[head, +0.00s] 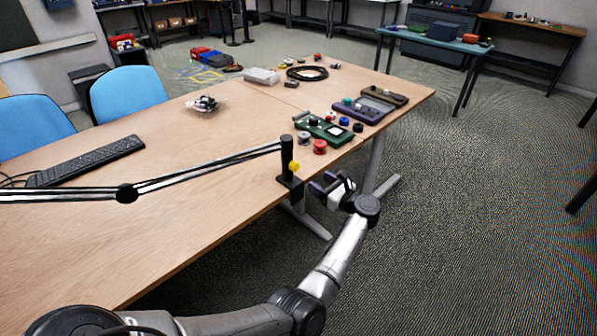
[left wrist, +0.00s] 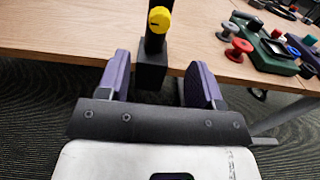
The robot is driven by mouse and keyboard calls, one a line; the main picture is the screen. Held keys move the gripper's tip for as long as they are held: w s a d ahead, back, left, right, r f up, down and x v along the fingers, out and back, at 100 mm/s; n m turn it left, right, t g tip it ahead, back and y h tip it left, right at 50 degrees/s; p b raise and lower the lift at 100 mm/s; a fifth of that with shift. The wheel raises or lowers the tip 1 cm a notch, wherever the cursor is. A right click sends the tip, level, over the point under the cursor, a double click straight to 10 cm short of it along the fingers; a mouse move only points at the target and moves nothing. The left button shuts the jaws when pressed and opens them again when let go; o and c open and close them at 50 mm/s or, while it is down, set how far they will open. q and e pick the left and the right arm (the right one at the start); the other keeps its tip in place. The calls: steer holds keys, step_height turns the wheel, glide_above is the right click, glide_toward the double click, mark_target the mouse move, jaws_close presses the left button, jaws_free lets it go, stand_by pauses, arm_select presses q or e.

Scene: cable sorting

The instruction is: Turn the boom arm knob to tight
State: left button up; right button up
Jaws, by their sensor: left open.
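The yellow boom arm knob (head: 294,167) sits on the side of a black clamp post (head: 287,150) at the table's edge. The boom arm (head: 190,180) runs from the post to the left over the table. My left gripper (head: 322,189) is just right of the post, beyond the table edge. In the left wrist view the knob (left wrist: 160,19) is ahead of my left gripper (left wrist: 160,80), which is open and empty. The clamp's black block shows between its two purple fingers. The knob carries a dark mark. I do not see my right gripper.
Blue chairs (head: 128,92) stand at the left.

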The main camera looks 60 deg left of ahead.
mark_target(297, 167)
arm_select(q)
steer(key=b+x, duration=0.1)
steer(key=x, duration=0.7)
steer(key=shift+a, duration=0.25)
steer(key=shift+x, duration=0.75)
steer(key=c, duration=0.9)
